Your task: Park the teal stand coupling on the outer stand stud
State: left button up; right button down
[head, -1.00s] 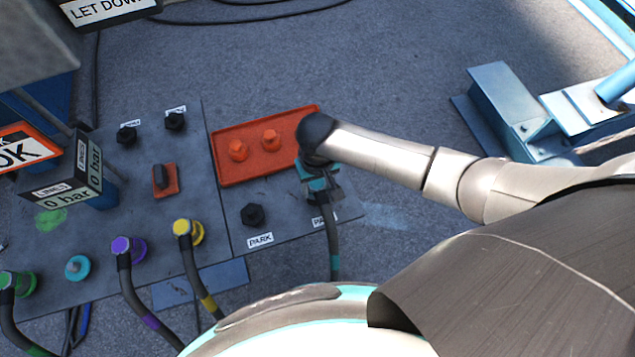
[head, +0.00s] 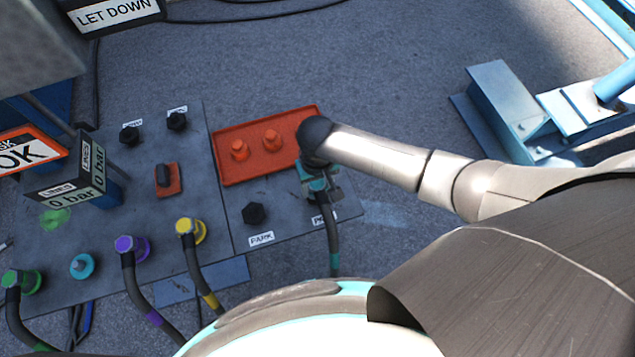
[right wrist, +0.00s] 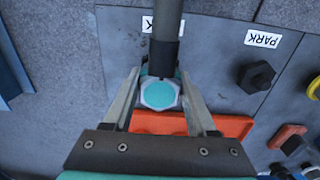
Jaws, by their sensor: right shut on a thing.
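The teal stand coupling (head: 318,184) is at the outer, right end of the panel in the head view, with its hose running down toward me. My right gripper (head: 324,190) is shut on it. In the right wrist view the coupling's teal hexagonal face (right wrist: 158,95) sits between the two fingers of my right gripper (right wrist: 160,92). The outer stand stud is hidden by the coupling and gripper, so I cannot tell whether the coupling is seated on it. The inner stand stud (head: 254,214) is black and bare; it also shows in the right wrist view (right wrist: 256,76). My left gripper is out of view.
An orange tray (head: 265,168) with two orange pegs lies just behind the coupling. Purple (head: 130,246), yellow (head: 190,231) and green (head: 24,282) couplings with hoses stand left. A gauge box (head: 65,187) rises above the panel. Blue metalwork (head: 508,105) stands right.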

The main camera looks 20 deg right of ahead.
jog(key=shift+f, duration=0.45)
jog(key=shift+c, duration=0.6)
grip_release()
notch_tip(320, 180, up, 15)
jog(key=p, duration=0.5)
jog(key=shift+r+p, duration=0.15)
jog(key=shift+p, duration=0.15)
